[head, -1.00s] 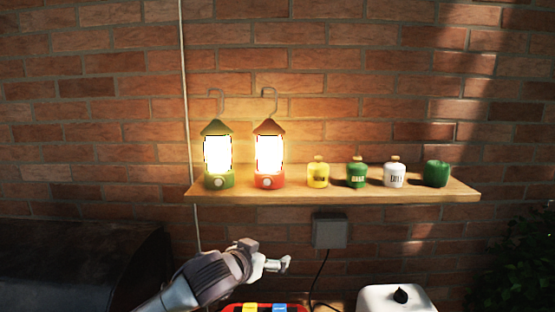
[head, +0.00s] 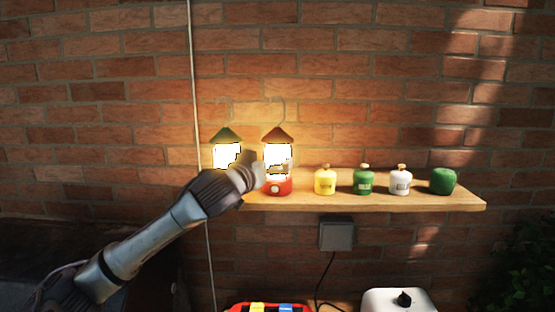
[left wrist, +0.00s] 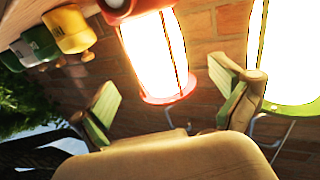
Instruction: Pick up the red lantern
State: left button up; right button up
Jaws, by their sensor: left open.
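The red lantern (head: 277,152) stands upright and lit on the wooden shelf, with a red base, a reddish-brown cap and a wire hook on top. In the left wrist view the red lantern (left wrist: 153,50) appears upside down, its bright glass between and beyond my open fingers. My left gripper (head: 263,172) is at the lantern's left side in the head view and covers a bit of its lower glass. The left wrist view shows the gripper (left wrist: 163,88) empty, its two green-padded fingers spread. I cannot tell whether a finger touches the lantern. My right gripper is out of view.
A lit green lantern (head: 226,137) stands close on the left, partly behind my arm; it is near one finger in the left wrist view (left wrist: 285,50). Several small canisters, such as the yellow one (head: 325,181), stand right on the shelf (head: 400,201). A brick wall is behind.

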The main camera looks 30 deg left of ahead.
aim_at(277, 155)
pick_arm(q)
jog(key=shift+w+a+r+p, duration=0.1)
jog(key=shift+w+r+p, duration=0.15)
jog(key=shift+w+p, duration=0.15)
jog(key=w, duration=0.1)
jog(key=w+p, duration=0.2)
jog(key=shift+w+a+f, duration=0.1)
jog(key=shift+w+a, duration=0.15)
jog(key=shift+w, duration=0.05)
jog(key=shift+w+f, duration=0.15)
jog(key=shift+w, duration=0.3)
jog(key=shift+s, duration=0.15)
jog(key=c, duration=1.6)
